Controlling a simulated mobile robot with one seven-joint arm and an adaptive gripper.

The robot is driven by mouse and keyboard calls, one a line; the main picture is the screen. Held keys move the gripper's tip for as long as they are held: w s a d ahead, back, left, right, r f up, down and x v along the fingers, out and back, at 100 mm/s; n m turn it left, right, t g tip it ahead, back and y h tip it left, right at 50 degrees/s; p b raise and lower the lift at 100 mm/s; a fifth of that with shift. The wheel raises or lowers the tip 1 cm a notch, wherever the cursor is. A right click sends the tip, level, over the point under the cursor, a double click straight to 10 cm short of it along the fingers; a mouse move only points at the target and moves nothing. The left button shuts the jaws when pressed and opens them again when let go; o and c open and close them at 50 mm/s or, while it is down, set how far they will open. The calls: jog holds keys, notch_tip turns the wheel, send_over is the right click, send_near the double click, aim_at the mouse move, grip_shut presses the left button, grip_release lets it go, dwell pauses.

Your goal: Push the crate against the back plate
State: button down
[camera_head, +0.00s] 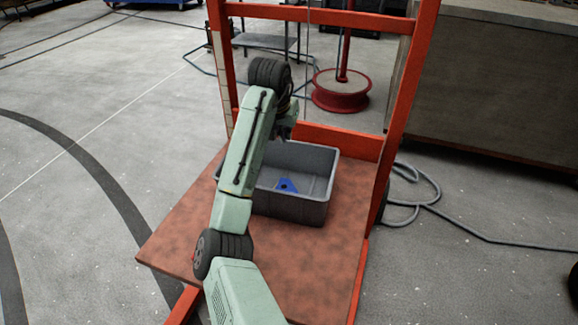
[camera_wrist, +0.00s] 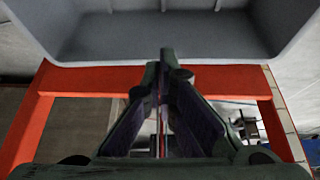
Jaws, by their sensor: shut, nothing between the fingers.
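The grey crate (camera_head: 290,207) stands on the reddish-brown table top, open side up, with a blue bracket-like piece (camera_head: 287,185) inside. The orange back plate (camera_head: 345,141) runs low across the frame just behind the crate. Whether the two touch or a small gap lies between them, I cannot tell. My gripper (camera_head: 284,136) is near the crate's back rim, partly hidden by my arm. In the wrist view my gripper (camera_wrist: 165,55) is shut and empty, its tips overlapping the crate (camera_wrist: 160,35) at its rim. The orange plate (camera_wrist: 90,79) shows beside that rim.
Orange uprights (camera_head: 395,110) stand on both sides of the table's far end. The table top (camera_head: 310,262) is bare in front of the crate. A red reel (camera_head: 341,98) stands behind the frame, and a grey hose (camera_head: 420,205) lies on the floor at right.

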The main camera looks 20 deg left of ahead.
jog(key=shift+g, duration=0.9)
jog(key=s+x, duration=0.1)
jog(key=x, duration=0.7)
jog(key=s+x, duration=0.1)
jog(key=x, duration=0.3)
jog(key=shift+s+d+f+p, duration=0.25)
jog(key=shift+s+f+p, duration=0.1)
jog(key=shift+f, duration=0.15)
jog(key=shift+w+r, duration=0.1)
jog(key=shift+w, duration=0.1)
jog(key=w+p, duration=0.1)
jog(key=w, duration=1.1)
jog(key=shift+d+p, duration=0.15)
jog(key=shift+p, duration=0.2)
jog(key=shift+s, duration=0.1)
